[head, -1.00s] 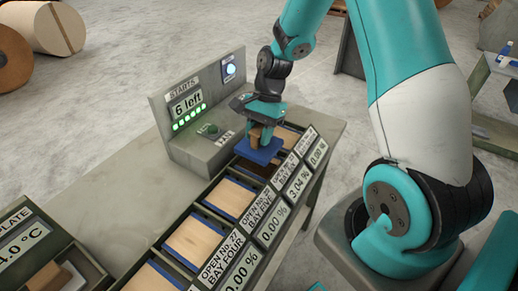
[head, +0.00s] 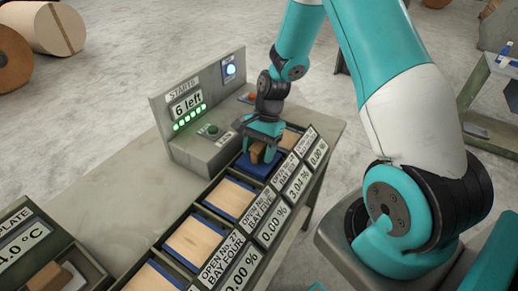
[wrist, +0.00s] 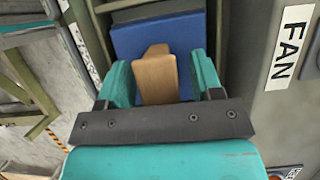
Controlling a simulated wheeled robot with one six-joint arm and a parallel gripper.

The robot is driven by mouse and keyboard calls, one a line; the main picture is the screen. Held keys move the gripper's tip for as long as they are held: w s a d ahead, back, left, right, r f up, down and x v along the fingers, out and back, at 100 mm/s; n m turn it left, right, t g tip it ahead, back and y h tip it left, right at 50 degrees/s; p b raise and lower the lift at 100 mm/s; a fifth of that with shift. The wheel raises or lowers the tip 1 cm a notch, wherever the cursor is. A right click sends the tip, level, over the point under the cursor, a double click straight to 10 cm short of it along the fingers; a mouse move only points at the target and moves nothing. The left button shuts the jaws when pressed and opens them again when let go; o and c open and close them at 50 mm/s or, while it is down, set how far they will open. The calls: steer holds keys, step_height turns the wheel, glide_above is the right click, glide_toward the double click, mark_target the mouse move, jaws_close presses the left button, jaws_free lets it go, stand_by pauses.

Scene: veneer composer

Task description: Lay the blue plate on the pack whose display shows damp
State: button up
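The blue plate (head: 251,169) has a brown wooden block handle (head: 257,154) on top. It lies low in the bay behind the display reading 3.04 % (head: 298,186), and also shows in the wrist view (wrist: 190,35). My gripper (head: 262,152) is around the handle (wrist: 155,75). In the wrist view its teal fingers stand either side, with a visible gap at the right, so it looks open. The pack under the plate is hidden. The other readable displays, such as bay five's (head: 275,221), show 0.00 %.
A control box with a green button (head: 210,130) and a screen reading "6 left" (head: 187,104) stands close left of my gripper. Neighbouring bays hold pale wood packs (head: 232,196). A tray with a brown block (head: 48,277) is at lower left. The left tabletop is clear.

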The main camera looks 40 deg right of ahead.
steer(key=v, duration=1.1)
step_height(320, 180, up, 4)
steer(key=n, duration=0.3)
glide_above(258, 144)
steer(key=s+a+r+n, duration=0.4)
steer(key=s+a+n, duration=0.4)
steer(key=s+n, duration=0.1)
steer(key=s+a+r+n+t, duration=0.1)
steer(key=s+a+r+n, duration=0.4)
steer(key=s+a+n, duration=0.3)
steer(key=shift+s+a+n+t+b, duration=0.2)
steer(key=shift+s+n+t+b, duration=0.15)
steer(key=shift+s, duration=0.85)
steer(key=shift+r, duration=0.2)
